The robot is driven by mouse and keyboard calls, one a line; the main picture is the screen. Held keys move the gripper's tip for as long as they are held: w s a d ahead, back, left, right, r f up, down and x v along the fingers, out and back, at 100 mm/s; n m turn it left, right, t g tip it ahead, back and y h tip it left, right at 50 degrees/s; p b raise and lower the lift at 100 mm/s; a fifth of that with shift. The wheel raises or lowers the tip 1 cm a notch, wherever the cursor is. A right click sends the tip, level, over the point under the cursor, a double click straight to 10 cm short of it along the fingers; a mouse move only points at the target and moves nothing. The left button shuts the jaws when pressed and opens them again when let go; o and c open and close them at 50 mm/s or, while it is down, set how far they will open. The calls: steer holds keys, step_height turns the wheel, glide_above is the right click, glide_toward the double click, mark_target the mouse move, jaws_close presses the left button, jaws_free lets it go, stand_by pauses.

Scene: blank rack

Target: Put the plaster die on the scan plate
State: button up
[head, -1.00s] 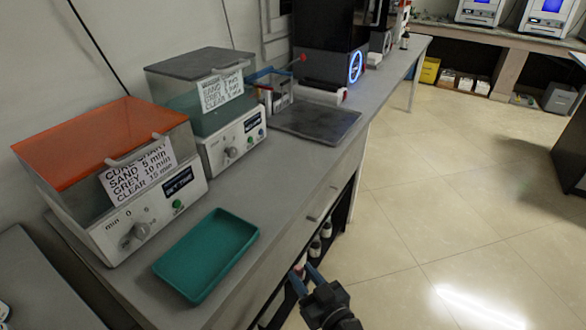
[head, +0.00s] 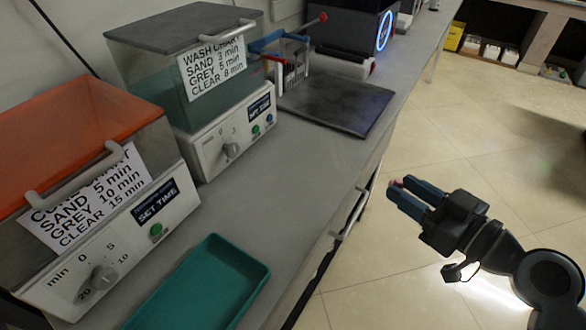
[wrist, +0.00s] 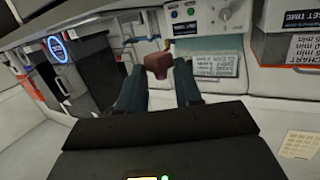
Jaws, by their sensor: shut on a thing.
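My gripper (head: 399,191) is at the right in the head view, above the floor and to the right of the bench. Its two blue fingers are shut on a small reddish-brown block, which I take to be the plaster die (wrist: 158,63). In the wrist view it sits between the fingertips; in the head view only a pinkish bit shows. A dark flat plate (head: 338,106) lies on the bench, left of and beyond my gripper, with nothing on it. I cannot tell whether it is the scan plate.
A teal tray (head: 205,285) stands near the bench edge. An orange-lidded curing unit (head: 105,240) and a grey-lidded wash unit (head: 225,130) stand at the left. A blue-framed holder (head: 283,58) and a black machine with a blue ring (head: 350,25) stand behind the plate. A handle (head: 350,217) juts from the bench front.

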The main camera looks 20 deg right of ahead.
steer(key=p, duration=0.6)
glide_above(306, 183)
steer(key=shift+s+d+r, duration=0.2)
steer(key=shift+s+r, duration=0.1)
steer(key=f, duration=0.1)
steer(key=f+b, duration=0.1)
steer(key=shift+w+a+f, duration=0.15)
steer(key=shift+w+f, duration=0.05)
steer(key=shift+f, duration=0.15)
step_height(306, 183, down, 4)
steer(key=shift+f+b, duration=0.15)
steer(key=shift+b, duration=0.4)
steer(key=shift+w+a+f, duration=0.1)
steer(key=shift+w+f, duration=0.05)
steer(key=shift+f, duration=0.1)
steer(key=shift+f, duration=0.2)
steer(key=o, duration=1)
steer(key=shift+r, duration=0.1)
